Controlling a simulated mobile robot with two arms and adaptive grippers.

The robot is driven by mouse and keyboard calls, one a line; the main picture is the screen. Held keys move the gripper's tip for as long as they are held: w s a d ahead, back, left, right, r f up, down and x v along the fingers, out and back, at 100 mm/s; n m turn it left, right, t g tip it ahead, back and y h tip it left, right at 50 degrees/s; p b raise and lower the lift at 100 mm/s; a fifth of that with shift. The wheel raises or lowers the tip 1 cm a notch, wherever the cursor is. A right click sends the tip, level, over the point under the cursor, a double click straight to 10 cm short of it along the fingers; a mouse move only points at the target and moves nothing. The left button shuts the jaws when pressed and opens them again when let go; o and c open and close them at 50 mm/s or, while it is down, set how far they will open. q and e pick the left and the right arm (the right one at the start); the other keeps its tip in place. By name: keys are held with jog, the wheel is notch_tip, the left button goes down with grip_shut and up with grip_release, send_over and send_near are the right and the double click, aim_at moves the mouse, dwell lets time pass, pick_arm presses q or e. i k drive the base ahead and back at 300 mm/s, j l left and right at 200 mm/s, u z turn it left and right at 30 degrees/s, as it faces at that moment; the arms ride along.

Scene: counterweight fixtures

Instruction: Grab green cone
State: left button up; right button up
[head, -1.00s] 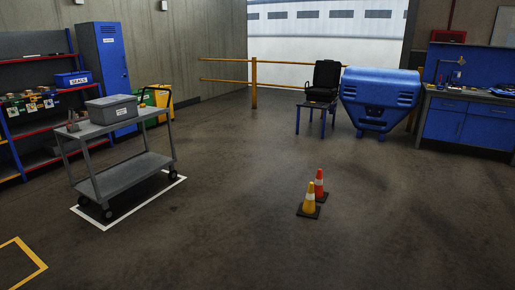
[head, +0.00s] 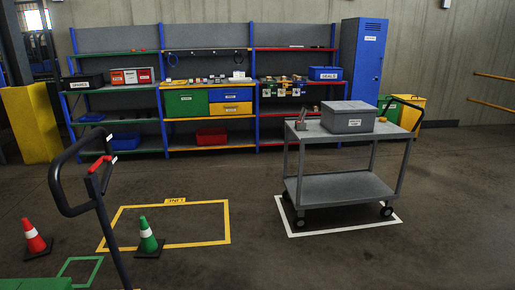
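In the head view, a green cone (head: 148,236) with a white band stands upright on a dark square base on the floor at lower left. It stands by the lower left part of a yellow floor outline (head: 229,222). A red cone (head: 33,237) with a white band stands to its left, near the picture edge. Neither of my grippers is in view.
A dark cart handle (head: 75,211) rises in front of the cones. A grey trolley (head: 345,188) carrying a grey bin (head: 348,117) stands right of centre inside a white outline. Shelves (head: 207,146) and a blue locker (head: 362,68) line the wall. Middle floor is clear.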

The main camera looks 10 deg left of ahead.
aim_at(149, 247)
jog(key=i+j+u, duration=0.15)
jog(key=i+u, duration=0.15)
jog(key=i, duration=0.65)
jog(key=i+u, duration=0.3)
jog(key=i, duration=0.65)
